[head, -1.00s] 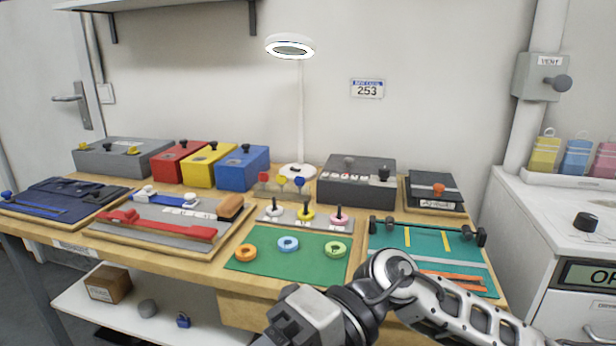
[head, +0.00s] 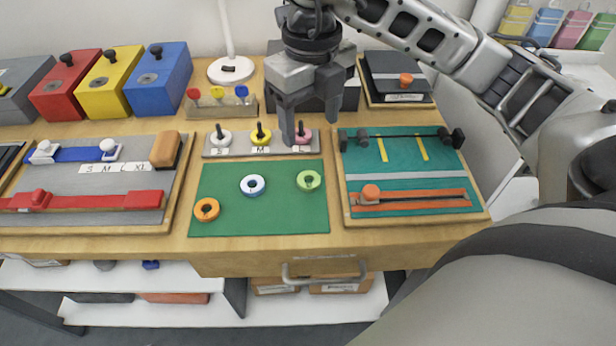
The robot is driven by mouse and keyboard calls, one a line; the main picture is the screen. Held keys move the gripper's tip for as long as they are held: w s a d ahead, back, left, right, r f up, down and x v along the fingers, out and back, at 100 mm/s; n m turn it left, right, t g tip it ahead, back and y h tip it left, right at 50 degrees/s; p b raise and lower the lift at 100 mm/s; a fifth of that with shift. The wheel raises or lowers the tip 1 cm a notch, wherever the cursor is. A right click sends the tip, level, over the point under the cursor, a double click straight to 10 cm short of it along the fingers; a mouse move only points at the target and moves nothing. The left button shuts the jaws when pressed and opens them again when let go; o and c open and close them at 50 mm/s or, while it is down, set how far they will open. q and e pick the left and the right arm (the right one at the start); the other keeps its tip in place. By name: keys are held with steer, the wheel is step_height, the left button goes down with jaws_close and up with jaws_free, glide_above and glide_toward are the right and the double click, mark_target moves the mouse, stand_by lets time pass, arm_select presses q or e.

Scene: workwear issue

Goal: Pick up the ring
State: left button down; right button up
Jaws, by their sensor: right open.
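Three loose rings lie flat and apart on the green mat (head: 262,218): an orange ring (head: 206,209), a pale blue ring (head: 253,185) and a green ring (head: 309,180). Behind them, a peg rack (head: 236,152) marked S, M and L carries a white ring (head: 221,138), a yellow ring (head: 261,137) and a pink ring (head: 303,137) on black pegs. My right gripper (head: 309,132) is open and empty, pointing down at the pink ring's peg. Its left finger partly covers that ring; I cannot tell whether they touch. My left gripper is out of view.
Left of the mat is a grey tray (head: 100,205) with red and blue strips. Right is a teal board (head: 405,180) with a black bar and an orange strip. Red, yellow and blue boxes (head: 158,85) and a lamp base (head: 231,70) stand behind. My right arm crosses the upper right.

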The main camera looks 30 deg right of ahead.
glide_above(311, 173)
steer(key=f, duration=0.4)
steer(key=s+f, duration=0.1)
steer(key=f, duration=0.1)
steer(key=shift+a+f, duration=0.25)
steer(key=shift+a, duration=0.1)
steer(key=f, duration=0.2)
steer(key=f+p, duration=0.1)
steer(key=f, duration=0.1)
steer(key=shift+s+a, duration=0.15)
steer(key=shift+s, duration=0.15)
steer(key=shift+f, duration=0.65)
steer(key=c, duration=1)
